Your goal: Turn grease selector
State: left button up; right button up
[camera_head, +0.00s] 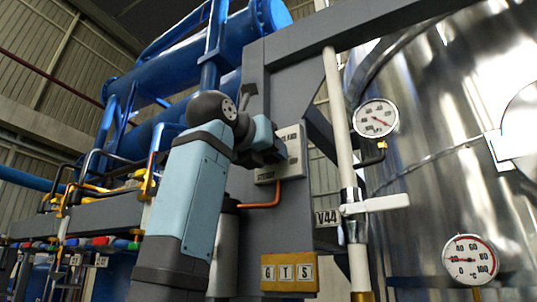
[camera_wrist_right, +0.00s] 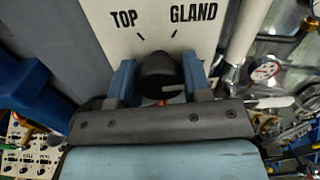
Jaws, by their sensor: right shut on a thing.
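The grease selector is a black round knob (camera_wrist_right: 160,77) on a white panel marked TOP and GLAND, each with a short tick. In the head view the selector panel (camera_head: 293,143) is a pale box on a grey column, and the knob is hidden behind my gripper. My right gripper (camera_wrist_right: 158,80) has one blue finger on each side of the knob and is shut on it. It also shows in the head view (camera_head: 276,152), at the left part of the panel. A pale line shows low on the right of the knob. My left gripper is not in view.
A white pipe (camera_head: 338,120) with a white-handled valve (camera_head: 375,204) marked V44 stands right of the panel. An orange pipe (camera_head: 262,203) runs below it. Two gauges (camera_head: 377,118) (camera_head: 470,260) sit before a shiny tank (camera_head: 440,100).

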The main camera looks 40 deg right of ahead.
jog(key=n+b, duration=0.1)
jog(key=n, duration=0.5)
jog(key=shift+n+b, duration=0.6)
jog(key=shift+n, duration=1.7)
jog(key=o, duration=0.9)
jog(key=shift+a, duration=0.1)
jog(key=shift+s+a, duration=0.15)
jog(key=shift+a, duration=0.1)
jog(key=b+v, duration=0.3)
jog(key=v, duration=1)
jog(key=shift+f, duration=0.1)
